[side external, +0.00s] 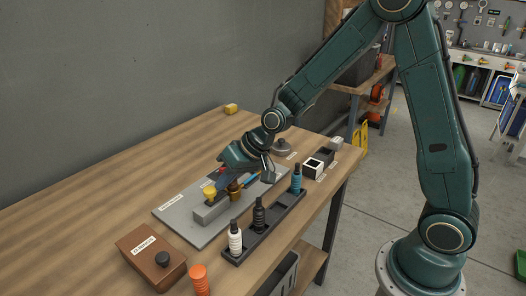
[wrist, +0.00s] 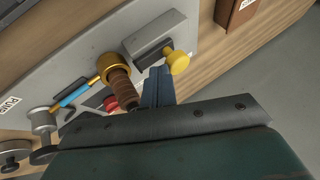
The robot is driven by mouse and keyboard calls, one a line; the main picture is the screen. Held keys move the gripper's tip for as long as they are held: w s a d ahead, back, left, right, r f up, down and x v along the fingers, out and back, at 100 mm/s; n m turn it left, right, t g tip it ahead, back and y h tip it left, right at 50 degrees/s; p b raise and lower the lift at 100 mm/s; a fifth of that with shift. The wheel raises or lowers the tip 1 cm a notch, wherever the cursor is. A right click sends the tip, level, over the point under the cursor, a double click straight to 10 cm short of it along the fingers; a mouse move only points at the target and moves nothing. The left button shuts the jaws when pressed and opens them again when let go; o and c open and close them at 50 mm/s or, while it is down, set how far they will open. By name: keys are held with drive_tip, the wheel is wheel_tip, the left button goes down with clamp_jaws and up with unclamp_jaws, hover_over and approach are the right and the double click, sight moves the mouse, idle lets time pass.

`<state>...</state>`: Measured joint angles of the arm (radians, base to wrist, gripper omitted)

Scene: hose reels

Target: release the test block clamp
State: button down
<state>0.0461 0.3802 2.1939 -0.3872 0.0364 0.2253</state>
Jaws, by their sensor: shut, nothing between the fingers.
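The grey test block (wrist: 150,36) sits on a light grey plate (wrist: 75,62), which also shows in the side view (side external: 177,213). A yellow knob (wrist: 177,62) sticks out of the block's end; it also shows in the side view (side external: 210,190). Beside it is a brass collar (wrist: 108,66) with a brown ribbed piece (wrist: 122,86), and a blue rod (wrist: 74,92) runs from the collar. A red knob (wrist: 111,103) is partly hidden. My gripper (wrist: 159,76) is shut and empty, its tips between the yellow knob and the brown piece. I cannot tell whether it touches either.
A dark rack (side external: 268,228) with white, black and blue bottles stands along the front edge. A brown box (side external: 150,258) and an orange ribbed piece (side external: 199,279) are at the near end. A yellow piece (side external: 231,108) lies far back. The table's left side is clear.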

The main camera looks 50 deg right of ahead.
drive_tip(key=shift+a, duration=1)
drive_tip(key=shift+r, duration=0.1)
drive_tip(key=v, duration=1)
drive_tip(key=shift+d, duration=0.15)
drive_tip(key=s+d+r+n+h, duration=0.1)
drive_tip(key=s+d+r+h, duration=0.1)
drive_tip(key=s, duration=0.9)
drive_tip(key=s+d+r+h, duration=0.2)
drive_tip(key=s+d+r, duration=0.2)
drive_tip(key=s, duration=0.7)
drive_tip(key=shift+s+r+n, duration=0.2)
drive_tip(key=shift+r+n, duration=0.2)
drive_tip(key=shift+r, duration=0.45)
